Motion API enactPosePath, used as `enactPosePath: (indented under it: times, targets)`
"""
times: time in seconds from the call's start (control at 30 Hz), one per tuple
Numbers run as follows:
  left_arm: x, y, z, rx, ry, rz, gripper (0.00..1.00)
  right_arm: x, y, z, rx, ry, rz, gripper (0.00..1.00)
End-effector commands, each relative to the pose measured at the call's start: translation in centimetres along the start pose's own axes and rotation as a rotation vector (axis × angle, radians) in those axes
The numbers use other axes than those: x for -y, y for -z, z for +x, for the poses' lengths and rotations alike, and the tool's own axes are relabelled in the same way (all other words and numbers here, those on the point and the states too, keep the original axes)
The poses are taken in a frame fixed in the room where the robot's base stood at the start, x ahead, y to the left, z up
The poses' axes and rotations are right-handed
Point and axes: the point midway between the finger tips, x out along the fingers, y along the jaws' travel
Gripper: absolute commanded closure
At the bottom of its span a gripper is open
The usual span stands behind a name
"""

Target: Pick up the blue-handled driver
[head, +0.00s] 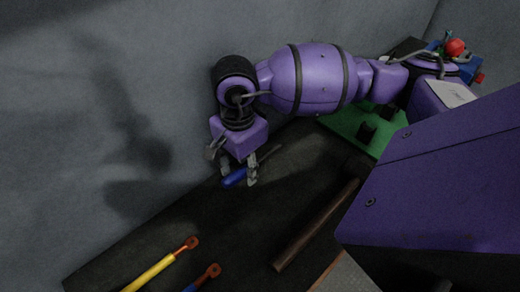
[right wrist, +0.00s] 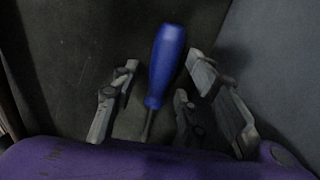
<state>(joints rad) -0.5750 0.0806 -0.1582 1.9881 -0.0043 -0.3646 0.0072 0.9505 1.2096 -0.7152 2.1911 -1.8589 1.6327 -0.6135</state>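The blue-handled driver (head: 233,178) lies on the dark tabletop (head: 215,225), near the wall-side edge. Its thin shaft points up and to the right in the head view. My right gripper (head: 238,172) is over it, pointing down. In the right wrist view the driver (right wrist: 166,62) lies between the two open fingers of my right gripper (right wrist: 164,66). There is a visible gap between the handle and each finger. The part of the shaft nearest the wrist is hidden by my gripper. My left gripper is not in view.
A yellow cable with a copper-coloured lug (head: 155,270) and a blue one (head: 204,278) lie at the front left. A green board (head: 350,125) lies behind. A grey wall (head: 60,130) borders the table's left side.

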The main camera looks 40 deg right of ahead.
Motion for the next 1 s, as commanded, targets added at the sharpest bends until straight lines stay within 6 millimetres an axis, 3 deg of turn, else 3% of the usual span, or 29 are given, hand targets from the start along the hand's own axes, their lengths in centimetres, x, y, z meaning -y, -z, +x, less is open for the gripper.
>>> enactPosePath:
  times: [0.03,0.27,0.67,0.9,1.0]
  targets:
    - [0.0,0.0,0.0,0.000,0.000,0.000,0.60,0.0,0.0,0.0,0.000,0.000,0.000,0.70]
    - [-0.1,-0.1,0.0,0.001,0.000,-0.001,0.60,0.0,0.0,0.0,-0.001,0.000,0.000,1.00]
    - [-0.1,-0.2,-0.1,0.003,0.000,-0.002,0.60,0.1,0.1,-0.5,-0.001,0.001,0.001,1.00]
    - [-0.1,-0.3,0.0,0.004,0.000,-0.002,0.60,0.1,0.1,-3.5,-0.002,0.005,0.000,1.00]
    - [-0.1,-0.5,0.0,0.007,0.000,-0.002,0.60,-0.7,-1.5,-5.1,0.001,0.005,-0.007,1.00]
